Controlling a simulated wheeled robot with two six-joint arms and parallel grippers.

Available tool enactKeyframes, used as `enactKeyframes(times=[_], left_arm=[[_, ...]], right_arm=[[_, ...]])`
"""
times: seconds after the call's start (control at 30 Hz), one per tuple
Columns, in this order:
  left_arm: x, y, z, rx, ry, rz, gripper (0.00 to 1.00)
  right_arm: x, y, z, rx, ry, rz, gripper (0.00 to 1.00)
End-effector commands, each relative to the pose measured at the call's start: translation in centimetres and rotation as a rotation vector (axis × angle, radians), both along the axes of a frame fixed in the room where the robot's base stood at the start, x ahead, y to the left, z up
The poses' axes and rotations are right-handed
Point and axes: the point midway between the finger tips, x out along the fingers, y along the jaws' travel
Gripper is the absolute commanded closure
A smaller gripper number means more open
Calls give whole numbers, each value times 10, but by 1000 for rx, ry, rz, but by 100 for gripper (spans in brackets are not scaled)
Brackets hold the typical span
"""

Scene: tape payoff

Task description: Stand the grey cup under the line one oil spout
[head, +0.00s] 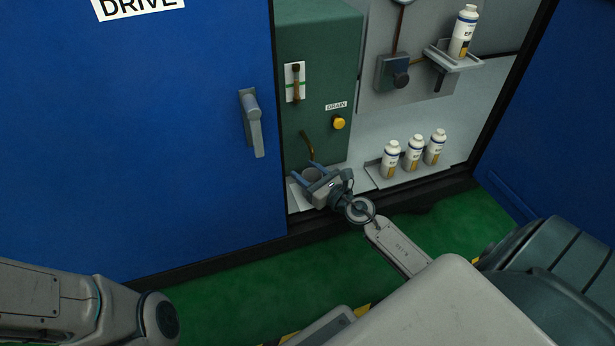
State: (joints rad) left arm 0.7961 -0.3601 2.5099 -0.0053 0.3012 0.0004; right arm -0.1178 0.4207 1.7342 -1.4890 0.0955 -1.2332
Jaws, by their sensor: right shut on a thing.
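The grey cup (311,174) is at the foot of the green tank, low in the open cabinet. My right gripper (314,182) is shut on it and hides part of it. A thin brown curved spout (307,146) comes out of the tank front just above the cup, its tip close to the cup's mouth. I cannot tell whether the cup touches the pale floor plate (295,199) beneath. On the left, only part of my left arm shows; its gripper is outside the picture.
The green tank (318,60) carries a sight gauge (295,82) and a yellow drain knob (339,123). Several white bottles (414,153) stand on a low ledge to the right; another bottle (463,32) stands on a bracket shelf (455,61). A blue door (140,140) stands left.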

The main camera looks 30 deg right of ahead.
Motion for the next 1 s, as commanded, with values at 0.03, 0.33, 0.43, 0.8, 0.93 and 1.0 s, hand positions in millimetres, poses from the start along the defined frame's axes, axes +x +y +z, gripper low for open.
enactKeyframes(times=[0.03, 0.33, 0.43, 0.8, 0.93, 1.0], left_arm=[[0, 0, 2, 0, 0, 0, 100], [-1, 0, 0, 0, -3, -1, 100], [-1, 0, 0, 0, -3, -1, 100], [-1, 0, 2, 0, -3, -1, 100], [-1, 0, -4, -1, -5, -2, 100], [-1, 0, -9, -1, -4, -3, 100]], right_arm=[[0, 0, 2, 0, 0, 0, 75], [0, 0, -1, 0, 0, 0, 42], [0, 0, -1, 0, 0, 0, 30], [-3, 0, 1, -1, 1, 0, 30], [-22, -3, -1, -2, 3, 2, 30], [-35, -6, -3, -4, 3, 2, 30]])
